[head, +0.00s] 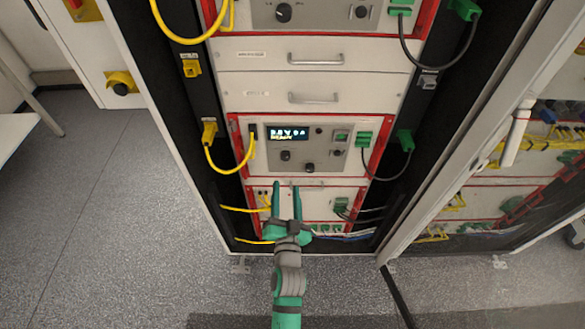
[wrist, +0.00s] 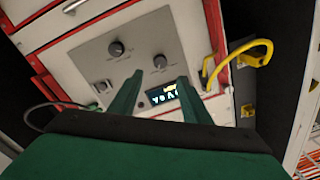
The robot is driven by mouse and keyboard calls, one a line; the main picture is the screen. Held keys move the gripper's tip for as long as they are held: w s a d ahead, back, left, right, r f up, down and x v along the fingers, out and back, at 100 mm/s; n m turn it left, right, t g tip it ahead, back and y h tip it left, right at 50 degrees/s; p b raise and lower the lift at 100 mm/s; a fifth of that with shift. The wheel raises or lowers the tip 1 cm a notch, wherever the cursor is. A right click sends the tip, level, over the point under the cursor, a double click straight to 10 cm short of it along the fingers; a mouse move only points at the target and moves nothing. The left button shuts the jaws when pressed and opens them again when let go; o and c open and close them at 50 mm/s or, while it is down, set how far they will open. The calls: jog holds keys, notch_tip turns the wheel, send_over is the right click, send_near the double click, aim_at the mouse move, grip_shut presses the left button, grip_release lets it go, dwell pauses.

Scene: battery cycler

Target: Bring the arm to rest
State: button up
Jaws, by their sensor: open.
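My gripper (head: 286,200) is in front of the lower part of the battery cycler rack, below the unit with the lit display (head: 287,133). Its two green fingers point up and stand apart with nothing between them. In the wrist view my gripper (wrist: 155,95) shows the fingers spread before the grey control panel (wrist: 125,55) and its display (wrist: 177,102). I cannot tell whether the fingertips touch the rack front.
Yellow cables (head: 230,165) hang at the left of the unit and black cables (head: 392,172) at the right. Drawers with handles (head: 314,98) sit above. An open rack door edge (head: 460,150) stands at right. Clear floor (head: 100,220) lies to the left.

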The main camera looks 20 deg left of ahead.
jog(key=shift+d, duration=0.1)
jog(key=s+d+f+h, duration=0.1)
jog(key=s+d, duration=0.3)
jog(key=s, duration=0.4)
jog(key=s+d+f+g+h, duration=0.1)
jog(key=s+d+f+h, duration=0.1)
jog(key=s+d, duration=0.45)
jog(key=s+d+f+h, duration=0.1)
jog(key=s+d, duration=0.1)
jog(key=s, duration=0.8)
jog(key=s+d+r+n+g+h, duration=0.1)
jog(key=s+d+r+n, duration=0.1)
jog(key=s, duration=0.7)
jog(key=shift+s+d+r+h, duration=0.35)
jog(key=shift+d+r, duration=0.2)
jog(key=shift+r, duration=0.4)
jog(key=shift+s, duration=0.1)
